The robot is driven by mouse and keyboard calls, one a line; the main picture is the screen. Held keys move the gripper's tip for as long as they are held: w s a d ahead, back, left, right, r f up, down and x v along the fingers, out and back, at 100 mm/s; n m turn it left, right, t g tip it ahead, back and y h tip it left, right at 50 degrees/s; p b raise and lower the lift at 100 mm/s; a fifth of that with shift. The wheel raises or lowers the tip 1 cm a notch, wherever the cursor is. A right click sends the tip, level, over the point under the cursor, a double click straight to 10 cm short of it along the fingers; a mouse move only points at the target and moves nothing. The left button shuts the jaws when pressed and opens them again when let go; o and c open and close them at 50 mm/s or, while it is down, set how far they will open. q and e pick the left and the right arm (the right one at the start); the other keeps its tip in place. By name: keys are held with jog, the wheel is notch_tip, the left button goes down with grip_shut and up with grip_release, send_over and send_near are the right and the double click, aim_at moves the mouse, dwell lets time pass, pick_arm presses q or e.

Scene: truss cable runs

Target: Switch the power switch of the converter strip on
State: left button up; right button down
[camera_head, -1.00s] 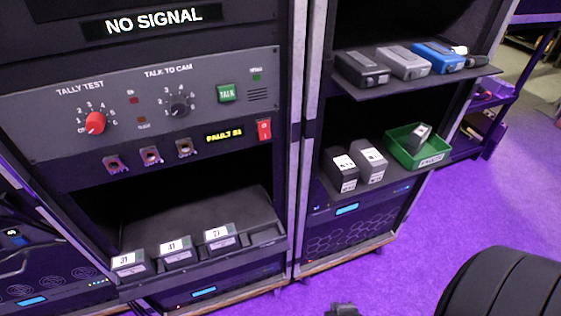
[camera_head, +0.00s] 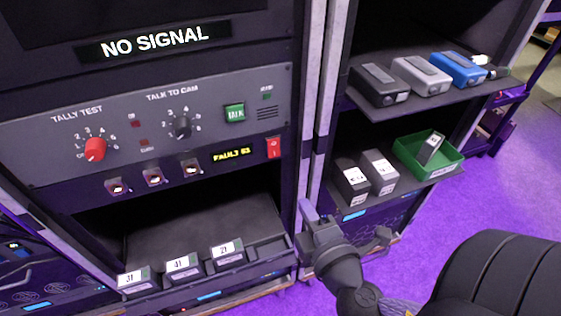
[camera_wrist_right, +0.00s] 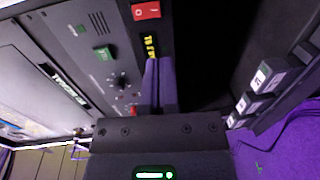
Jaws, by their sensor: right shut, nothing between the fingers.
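The red rocker power switch (camera_head: 273,148) sits at the right end of the converter strip (camera_head: 207,167), beside the yellow-lettered display (camera_head: 233,155). Which side of the rocker is pressed in cannot be told. The switch also shows at the top of the right wrist view (camera_wrist_right: 146,11), with its white marks. My right gripper (camera_head: 306,212) is shut and empty, below and to the right of the switch and apart from it. In the right wrist view its closed fingers (camera_wrist_right: 157,62) point up toward the strip, near the display. My left gripper is not in view.
A control panel (camera_head: 60,152) with a red knob (camera_head: 95,149) and a green button (camera_head: 234,113) is above the strip. Labelled packs stand on a shelf below. A rack post (camera_head: 312,130) stands right of the switch; shelves beyond hold boxes and a green bin (camera_head: 447,163).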

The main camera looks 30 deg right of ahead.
aim_at(274, 148)
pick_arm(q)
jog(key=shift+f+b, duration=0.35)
pick_arm(e)
jog(key=x, duration=1.3)
jog(key=shift+d, duration=0.1)
jog(key=shift+f, duration=0.1)
